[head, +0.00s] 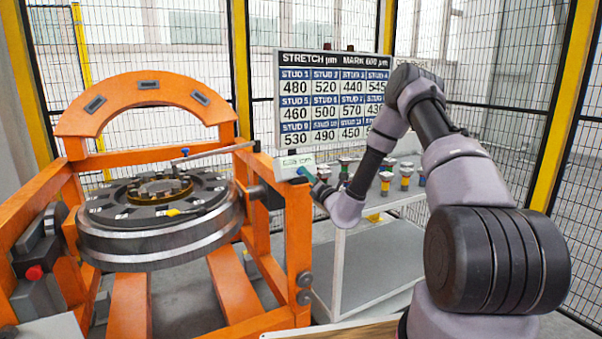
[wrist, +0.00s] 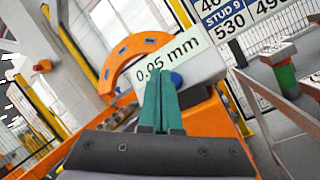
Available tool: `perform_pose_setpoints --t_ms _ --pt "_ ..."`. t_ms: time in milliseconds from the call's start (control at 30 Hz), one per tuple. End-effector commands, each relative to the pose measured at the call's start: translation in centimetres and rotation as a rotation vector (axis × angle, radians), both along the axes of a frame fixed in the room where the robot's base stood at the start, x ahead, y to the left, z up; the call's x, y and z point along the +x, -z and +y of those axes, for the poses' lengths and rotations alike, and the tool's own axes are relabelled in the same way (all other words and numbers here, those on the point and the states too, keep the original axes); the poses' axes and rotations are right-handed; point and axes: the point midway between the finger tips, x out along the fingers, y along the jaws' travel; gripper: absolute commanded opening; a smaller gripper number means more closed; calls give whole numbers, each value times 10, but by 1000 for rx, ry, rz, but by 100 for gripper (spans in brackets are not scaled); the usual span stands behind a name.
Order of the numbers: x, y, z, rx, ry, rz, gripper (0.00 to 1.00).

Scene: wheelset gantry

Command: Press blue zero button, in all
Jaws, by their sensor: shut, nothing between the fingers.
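The blue button (wrist: 177,79) sits on the front of a pale grey gauge box (wrist: 207,68), below a display reading 0.05 mm. In the head view the gauge box (head: 284,168) is on the right side of the orange stand. My gripper (wrist: 161,74) has its two green fingers closed together with nothing between them. Its tips overlap the left side of the button in the wrist view; I cannot tell whether they touch it. In the head view my gripper (head: 303,171) is at the lower right of the box, and the button is hidden.
The orange stand (head: 272,225) carries a round metal wheelset part (head: 150,246). A board of stud values (head: 320,60) stands behind. A white cart (head: 350,265) with several coloured-base studs (head: 405,182) is to the right. Wire fencing with yellow posts encloses the area.

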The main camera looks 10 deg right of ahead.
Motion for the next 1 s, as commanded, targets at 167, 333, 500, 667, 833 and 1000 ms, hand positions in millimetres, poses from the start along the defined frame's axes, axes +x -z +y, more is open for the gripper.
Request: perform_pose_setpoints --t_ms 167,333,500,667,833,1000 --pt "0 0 0 0 0 0 0" --pt "5 3 2 0 0 0 0" --pt "7 4 2 0 -1 1 0" --pt "7 4 2 0 0 0 0" --pt "8 4 3 0 0 0 0" --pt "9 5 3 0 0 0 0"
